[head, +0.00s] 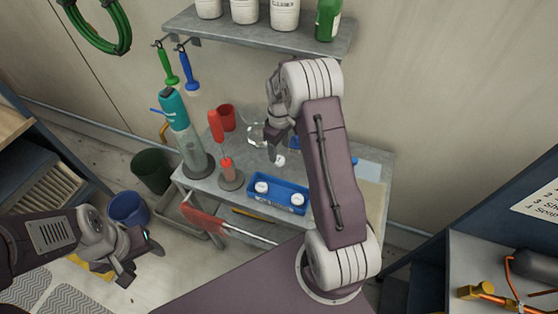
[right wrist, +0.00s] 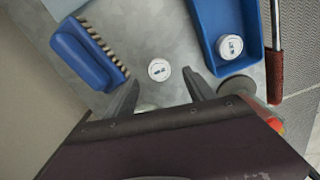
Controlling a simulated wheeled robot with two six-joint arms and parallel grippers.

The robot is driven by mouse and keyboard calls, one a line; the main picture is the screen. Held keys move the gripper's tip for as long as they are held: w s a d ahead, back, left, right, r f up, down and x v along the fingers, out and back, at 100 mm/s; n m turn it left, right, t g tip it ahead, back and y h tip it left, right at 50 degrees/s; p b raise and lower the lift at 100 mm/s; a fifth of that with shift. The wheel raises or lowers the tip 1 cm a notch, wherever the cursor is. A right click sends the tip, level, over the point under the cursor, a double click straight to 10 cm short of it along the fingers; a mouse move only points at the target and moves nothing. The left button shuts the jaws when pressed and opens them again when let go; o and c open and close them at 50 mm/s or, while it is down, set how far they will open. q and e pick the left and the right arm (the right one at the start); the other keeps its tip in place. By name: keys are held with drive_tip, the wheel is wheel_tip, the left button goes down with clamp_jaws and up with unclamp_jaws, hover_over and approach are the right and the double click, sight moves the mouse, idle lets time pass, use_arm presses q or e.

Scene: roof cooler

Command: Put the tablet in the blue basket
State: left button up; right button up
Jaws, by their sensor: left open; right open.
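A white round tablet (head: 279,160) lies loose on the grey bench top; in the right wrist view the tablet (right wrist: 159,70) shows just beyond and between my right fingertips. The blue basket (head: 277,206) is a shallow tray on the bench, holding two similar white tablets (head: 261,187); its end (right wrist: 225,12) and one tablet inside show in the right wrist view. My right gripper (head: 272,140) is open and empty above the bench behind the basket; its open fingers also show in the wrist view (right wrist: 160,90). My left gripper (head: 135,256) is open and empty at lower left, away from the bench.
A blue brush (right wrist: 85,50) lies beside the loose tablet. A clear glass vessel (head: 256,136), a red cup (head: 227,118), a teal-topped cylinder (head: 186,137) and a red-handled tool (head: 218,130) stand to the left. A shelf (head: 250,35) with bottles hangs above.

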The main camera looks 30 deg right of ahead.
sight(279, 159)
drive_tip(key=shift+w+f+p, duration=0.15)
drive_tip(key=shift+f+p, duration=0.3)
drive_tip(key=shift+f, duration=2.3)
clamp_jaws()
